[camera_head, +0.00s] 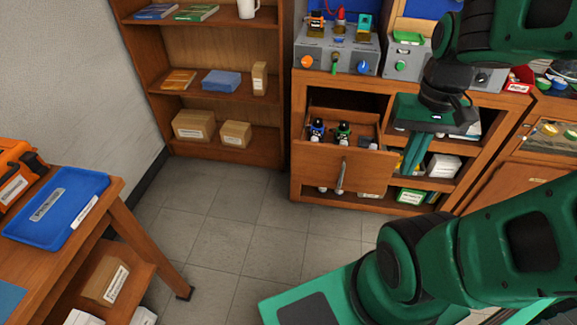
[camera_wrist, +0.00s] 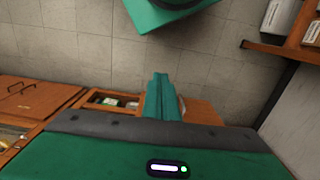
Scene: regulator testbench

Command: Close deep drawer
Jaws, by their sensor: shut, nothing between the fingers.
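The deep drawer (camera_head: 365,172) stands pulled out of the wooden bench cabinet in the head view. In the wrist view, the shut fingers (camera_wrist: 159,76) show at the middle, and a brown panel (camera_wrist: 203,108), apparently the drawer front, is partly hidden behind my gripper body.
Shelves right of the drawer hold a white box (camera_head: 443,166) and books. Grey regulator units (camera_head: 337,50) stand on the bench top. A bookshelf (camera_head: 210,90) is at the back left, and a table with a blue tray (camera_head: 60,215) is at the left. The tiled floor (camera_head: 235,225) between is clear.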

